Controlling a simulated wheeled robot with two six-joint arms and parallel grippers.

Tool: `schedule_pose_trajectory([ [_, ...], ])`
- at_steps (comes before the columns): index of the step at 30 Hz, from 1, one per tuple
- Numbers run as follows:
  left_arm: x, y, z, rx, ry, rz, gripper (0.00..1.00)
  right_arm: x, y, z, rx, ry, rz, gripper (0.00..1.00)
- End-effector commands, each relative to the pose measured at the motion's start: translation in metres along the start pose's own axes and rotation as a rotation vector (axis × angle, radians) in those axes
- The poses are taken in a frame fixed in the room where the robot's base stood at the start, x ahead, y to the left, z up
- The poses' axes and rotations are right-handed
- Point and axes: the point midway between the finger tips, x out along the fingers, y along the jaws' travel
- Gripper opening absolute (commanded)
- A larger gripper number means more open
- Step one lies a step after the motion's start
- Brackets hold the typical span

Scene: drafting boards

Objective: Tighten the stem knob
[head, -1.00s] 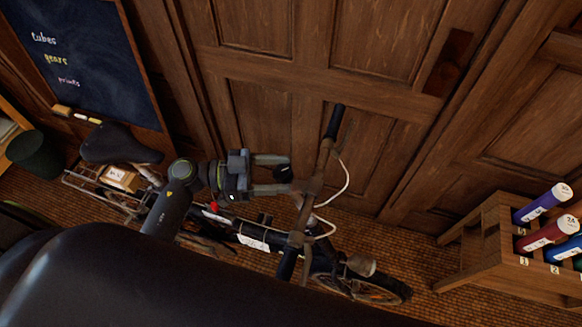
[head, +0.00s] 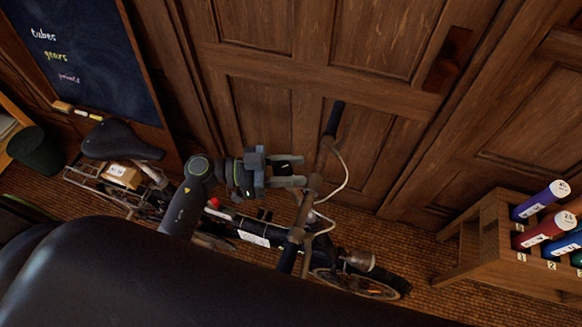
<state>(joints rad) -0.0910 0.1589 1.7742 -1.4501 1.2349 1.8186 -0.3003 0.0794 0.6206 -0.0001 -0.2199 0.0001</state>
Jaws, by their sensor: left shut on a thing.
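A dark folding bicycle leans in front of a wooden door, with its handlebar (head: 333,122) and upright stem (head: 299,225) right of centre. My left gripper (head: 288,170) is at the top of the stem, just left of the handlebar. Its two grey fingers are shut on the small black stem knob (head: 284,169), which is mostly hidden between them. I cannot see the knob's thread or how tight it is. My right gripper is not in view.
The saddle (head: 121,141) and a rear rack with a cardboard box (head: 121,176) are at the left. A chalkboard (head: 85,55) and a dark bin (head: 36,152) are farther left. A wooden rack (head: 492,240) with coloured tubes stands at the right. A white cable (head: 344,175) loops beside the handlebar.

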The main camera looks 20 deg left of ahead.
Motion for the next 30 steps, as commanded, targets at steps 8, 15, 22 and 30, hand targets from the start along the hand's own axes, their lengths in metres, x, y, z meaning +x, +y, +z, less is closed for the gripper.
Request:
schedule_pose_trajectory([
  [8, 0.0, 0.0, 0.0, 0.012, -0.001, 0.035, 0.17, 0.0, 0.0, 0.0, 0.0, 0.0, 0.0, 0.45],
  [15, 0.0, 0.002, 0.0, 0.056, 0.0, 0.164, 0.17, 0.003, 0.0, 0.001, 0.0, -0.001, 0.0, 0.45],
  [22, -0.001, 0.004, 0.002, 0.109, 0.0, 0.321, 0.17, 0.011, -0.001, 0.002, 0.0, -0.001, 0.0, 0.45],
  [30, -0.002, 0.007, 0.002, 0.156, 0.001, 0.461, 0.17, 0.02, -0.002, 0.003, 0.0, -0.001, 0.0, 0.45],
])
